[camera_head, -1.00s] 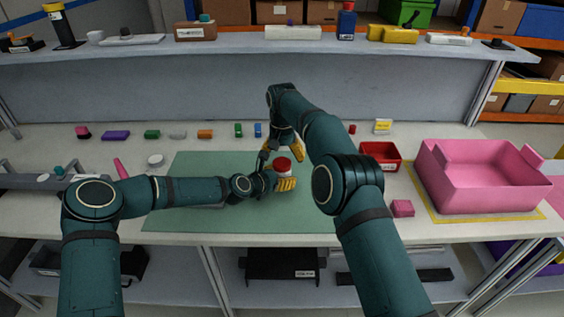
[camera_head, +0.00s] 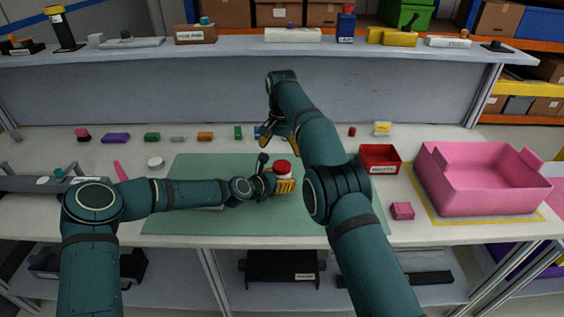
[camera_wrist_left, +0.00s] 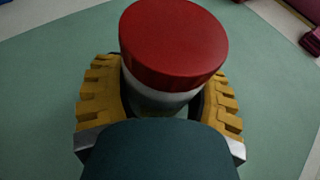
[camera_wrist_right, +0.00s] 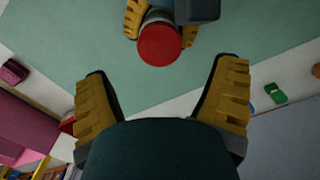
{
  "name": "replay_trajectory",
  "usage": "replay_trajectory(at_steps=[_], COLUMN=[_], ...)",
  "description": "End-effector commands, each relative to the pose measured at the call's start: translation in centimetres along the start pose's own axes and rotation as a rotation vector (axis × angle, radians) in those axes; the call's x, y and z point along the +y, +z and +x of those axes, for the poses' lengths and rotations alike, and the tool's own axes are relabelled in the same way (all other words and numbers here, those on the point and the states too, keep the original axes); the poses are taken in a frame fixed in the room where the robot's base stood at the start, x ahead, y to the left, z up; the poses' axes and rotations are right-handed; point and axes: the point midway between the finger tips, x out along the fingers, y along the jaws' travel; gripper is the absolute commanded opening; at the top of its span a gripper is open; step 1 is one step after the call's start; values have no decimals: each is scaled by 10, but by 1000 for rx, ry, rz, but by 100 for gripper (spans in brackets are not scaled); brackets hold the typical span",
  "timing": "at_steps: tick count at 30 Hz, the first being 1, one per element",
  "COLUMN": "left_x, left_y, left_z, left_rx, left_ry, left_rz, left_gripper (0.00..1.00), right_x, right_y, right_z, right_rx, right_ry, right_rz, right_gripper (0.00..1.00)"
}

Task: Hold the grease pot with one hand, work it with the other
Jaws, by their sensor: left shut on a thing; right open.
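The grease pot (camera_head: 282,168) is a white pot with a red lid. It is upright over the green mat (camera_head: 190,224). My left gripper (camera_head: 284,184) is shut on it, with yellow fingers on both sides of the white body in the left wrist view (camera_wrist_left: 160,105). The red lid (camera_wrist_left: 175,42) is on the pot and clear of the fingers. My right gripper (camera_head: 279,139) is open and empty, above and behind the pot. In the right wrist view the lid (camera_wrist_right: 160,45) lies beyond the open fingertips (camera_wrist_right: 163,75), apart from them.
A row of small coloured blocks (camera_head: 152,137) runs along the back of the table. A red bin (camera_head: 380,153) and a large pink bin (camera_head: 478,196) stand at the right. A white round piece (camera_head: 156,162) and a pink tool (camera_head: 120,170) lie left of the mat.

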Motion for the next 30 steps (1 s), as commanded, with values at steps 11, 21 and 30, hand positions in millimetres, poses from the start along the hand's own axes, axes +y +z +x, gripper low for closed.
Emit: replay_trajectory(at_steps=[11, 21, 30], left_x=[0, 0, 0], left_y=[1, 1, 1], left_z=[0, 0, 0], left_rx=[-1, -1, -1], left_ry=[0, 0, 0], left_rz=[0, 0, 0], left_gripper=[0, 0, 0], right_x=[1, 1, 1], right_y=[1, 1, 1], right_z=[48, 67, 66], right_rx=[-2, 0, 0], right_ry=[1, -1, -1], right_rz=[-1, -1, -1], right_gripper=[86, 86, 57])
